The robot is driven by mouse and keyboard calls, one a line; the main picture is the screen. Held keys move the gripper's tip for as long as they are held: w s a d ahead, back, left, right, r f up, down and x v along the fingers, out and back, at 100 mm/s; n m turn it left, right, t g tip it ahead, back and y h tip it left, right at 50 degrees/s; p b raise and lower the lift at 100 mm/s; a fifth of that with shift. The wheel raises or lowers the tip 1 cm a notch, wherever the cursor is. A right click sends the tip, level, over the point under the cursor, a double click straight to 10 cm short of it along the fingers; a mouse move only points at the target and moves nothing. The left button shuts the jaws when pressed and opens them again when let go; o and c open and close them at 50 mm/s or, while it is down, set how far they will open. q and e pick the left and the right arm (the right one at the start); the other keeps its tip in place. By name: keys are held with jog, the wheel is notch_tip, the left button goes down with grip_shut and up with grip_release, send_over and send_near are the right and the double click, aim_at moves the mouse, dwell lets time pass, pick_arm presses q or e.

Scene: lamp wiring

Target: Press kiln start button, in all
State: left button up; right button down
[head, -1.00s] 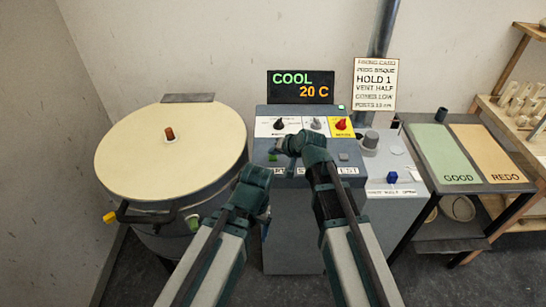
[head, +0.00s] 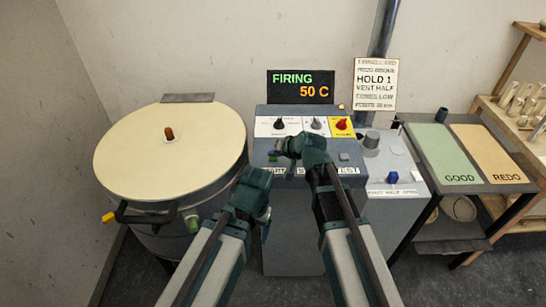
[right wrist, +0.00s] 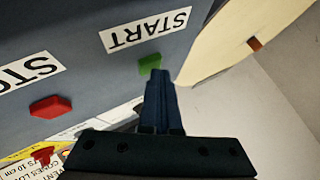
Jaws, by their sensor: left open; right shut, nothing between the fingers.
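The green start button (right wrist: 149,63) sits beside the START label (right wrist: 146,30) on the kiln's control box. It also shows in the head view (head: 273,157). My right gripper (right wrist: 160,75) is shut and empty, its fingertips right at the button; I cannot tell whether they touch. In the head view my right gripper (head: 284,149) is over the front of the box. The display (head: 300,87) reads FIRING 50 C. My left gripper (head: 264,214) is open and empty, low in front of the box. The round kiln (head: 170,152) has its cream lid down.
The red stop button (right wrist: 50,106) lies beside the start button. Selector knobs (head: 280,123) stand on the panel. A firing card (head: 375,84) hangs behind. On the right are a vent box with a blue knob (head: 393,177) and a table with GOOD (head: 450,155) and REDO pads.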

aim_at(274, 159)
jog(key=shift+r, duration=0.1)
dwell(0.3)
jog(key=shift+r+p, duration=0.8)
jog(key=shift+p, duration=0.15)
notch_tip(274, 159, up, 5)
jog(key=p, duration=0.5)
dwell(0.4)
